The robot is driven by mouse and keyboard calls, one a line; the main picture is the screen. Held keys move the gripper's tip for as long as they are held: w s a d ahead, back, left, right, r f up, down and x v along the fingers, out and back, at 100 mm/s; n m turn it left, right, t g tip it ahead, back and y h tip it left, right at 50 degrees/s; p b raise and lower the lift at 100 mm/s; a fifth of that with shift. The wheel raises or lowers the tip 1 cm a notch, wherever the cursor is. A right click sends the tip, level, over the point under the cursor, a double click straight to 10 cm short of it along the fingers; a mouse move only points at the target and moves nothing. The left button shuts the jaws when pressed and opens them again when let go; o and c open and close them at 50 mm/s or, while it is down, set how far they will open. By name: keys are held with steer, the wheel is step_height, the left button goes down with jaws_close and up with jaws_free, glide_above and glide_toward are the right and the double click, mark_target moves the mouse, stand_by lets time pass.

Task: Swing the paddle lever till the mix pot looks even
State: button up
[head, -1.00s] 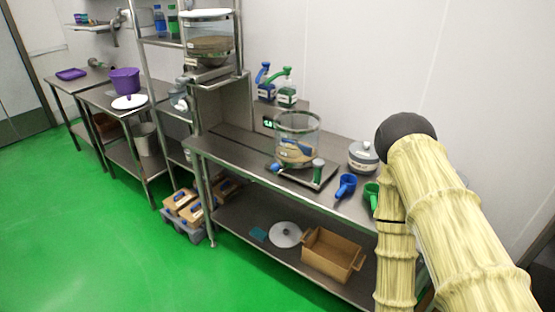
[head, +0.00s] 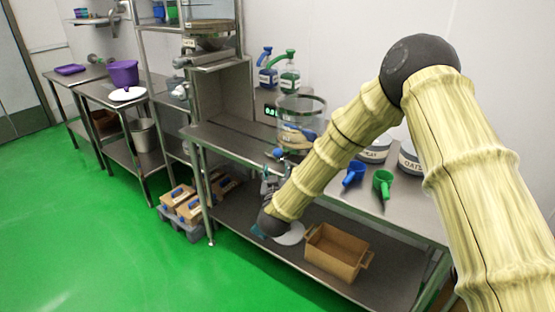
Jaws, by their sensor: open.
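The mix pot (head: 302,105) is a clear cylinder on the steel bench, with tan contents low inside and a blue paddle part (head: 306,134) showing in it. Whether the mix is even cannot be told. A blue knob (head: 278,153), perhaps the paddle lever's end, shows at the pot's lower left. My gripper (head: 271,176) is open and empty, in front of the bench edge just below this knob, apart from it as far as I can see.
Blue (head: 354,173) and green (head: 383,182) scoops lie on the bench right of my forearm, near lidded tubs (head: 409,157). Two pump bottles (head: 289,75) stand behind the pot. A brown crate (head: 336,252) is on the lower shelf. Green floor (head: 110,240) is clear at left.

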mark_target(277, 155)
steer(key=w, duration=0.3)
steer(key=w+p, duration=0.1)
steer(key=w, duration=0.3)
steer(key=w+p, duration=0.1)
steer(key=w, duration=0.3)
steer(key=shift+d+r, duration=0.1)
steer(key=shift+r, duration=0.25)
steer(key=shift+w, duration=0.1)
jaws_close()
